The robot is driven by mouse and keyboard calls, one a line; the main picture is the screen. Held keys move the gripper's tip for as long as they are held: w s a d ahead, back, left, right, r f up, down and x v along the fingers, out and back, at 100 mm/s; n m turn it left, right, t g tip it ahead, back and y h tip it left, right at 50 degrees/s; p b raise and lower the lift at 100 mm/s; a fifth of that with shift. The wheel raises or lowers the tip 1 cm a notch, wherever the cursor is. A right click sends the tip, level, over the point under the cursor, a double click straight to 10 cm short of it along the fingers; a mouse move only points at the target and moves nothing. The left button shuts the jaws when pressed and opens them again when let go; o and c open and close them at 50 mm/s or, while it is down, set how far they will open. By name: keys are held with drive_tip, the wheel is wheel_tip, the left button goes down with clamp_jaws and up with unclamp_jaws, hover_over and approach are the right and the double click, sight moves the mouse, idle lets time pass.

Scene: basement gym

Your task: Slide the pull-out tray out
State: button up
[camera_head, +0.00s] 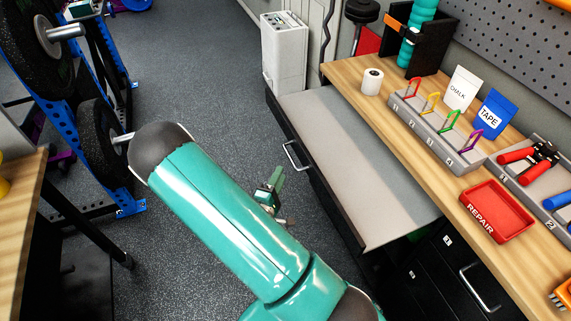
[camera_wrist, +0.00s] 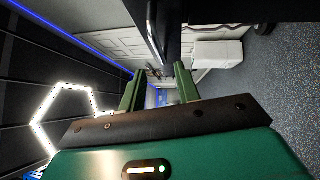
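The pull-out tray (camera_head: 345,150) is a grey flat panel with a dark front, projecting from under the wooden bench top. A silver bar handle (camera_head: 296,156) is on its front edge. My gripper (camera_head: 272,195) is to the left of the tray front, apart from the handle, and partly hidden by my teal arm. In the wrist view my gripper (camera_wrist: 158,88) shows two green fingers spread apart with nothing between them. A dark edge runs down from the top just beyond the fingers; I cannot tell whether it is the tray.
The bench top (camera_head: 405,135) carries a padlock rack (camera_head: 430,132), a red REPAIR bin (camera_head: 495,211) and a tape roll (camera_head: 372,82). A white appliance (camera_head: 285,55) stands behind. Weight plates (camera_head: 100,140) are at left. Grey floor (camera_head: 205,95) between is clear.

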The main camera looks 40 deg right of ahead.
drive_tip(key=v, duration=0.4)
drive_tip(key=shift+s+a, duration=0.2)
drive_tip(key=shift+a, duration=0.15)
